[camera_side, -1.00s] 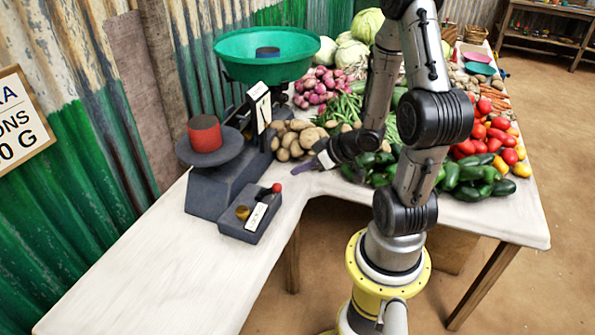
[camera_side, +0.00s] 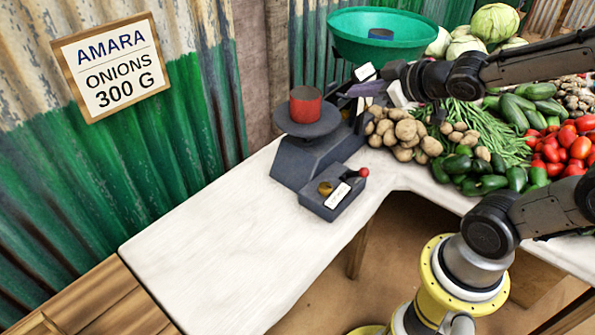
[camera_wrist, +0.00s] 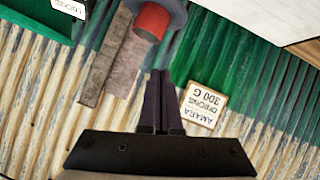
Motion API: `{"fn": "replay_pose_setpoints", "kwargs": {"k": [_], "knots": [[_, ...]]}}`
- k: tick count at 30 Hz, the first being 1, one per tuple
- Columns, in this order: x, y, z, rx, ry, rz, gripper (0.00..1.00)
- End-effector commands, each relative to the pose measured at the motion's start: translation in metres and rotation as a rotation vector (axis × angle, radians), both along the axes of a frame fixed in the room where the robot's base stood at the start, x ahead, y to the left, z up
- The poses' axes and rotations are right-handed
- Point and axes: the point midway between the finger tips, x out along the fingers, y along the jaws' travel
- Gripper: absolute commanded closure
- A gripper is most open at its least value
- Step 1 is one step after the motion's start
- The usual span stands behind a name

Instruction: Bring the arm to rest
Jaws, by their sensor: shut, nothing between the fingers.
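My gripper (camera_side: 362,90) is in the side view, raised beside the green bowl (camera_side: 345,40) of the balance scale. In the wrist view its two dark fingers (camera_wrist: 160,74) lie together with nothing between them. My arm stretches in from the right, above the vegetables. The scale (camera_side: 312,160) stands on the white table. A red weight (camera_side: 305,106) sits on its dark plate (camera_side: 290,126), and a dark weight with a blue top (camera_side: 381,34) shows in the bowl. The gripper hides part of the scale behind it.
A small box (camera_side: 338,196) with a brass weight and a red knob stands before the scale. Potatoes (camera_side: 404,132), green peppers (camera_side: 470,176) and tomatoes (camera_side: 568,147) cover the table to the right. The white table (camera_side: 230,240) is bare at front left. A sign (camera_side: 112,72) hangs on the wall.

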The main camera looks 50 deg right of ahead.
Motion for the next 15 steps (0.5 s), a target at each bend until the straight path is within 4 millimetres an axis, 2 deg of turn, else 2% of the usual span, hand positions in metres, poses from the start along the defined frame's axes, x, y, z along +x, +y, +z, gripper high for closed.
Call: {"fn": "replay_pose_setpoints", "kwargs": {"k": [1,2,6,12,15], "knots": [[-0.010,0.011,0.014,0.014,-0.003,-0.004,1.00],[-0.017,0.015,0.019,0.027,0.007,-0.013,1.00],[-0.057,0.035,0.026,0.122,0.096,-0.045,1.00],[-0.116,0.056,0.006,0.260,0.316,-0.078,1.00],[-0.137,0.062,-0.009,0.299,0.432,-0.092,1.00]]}}
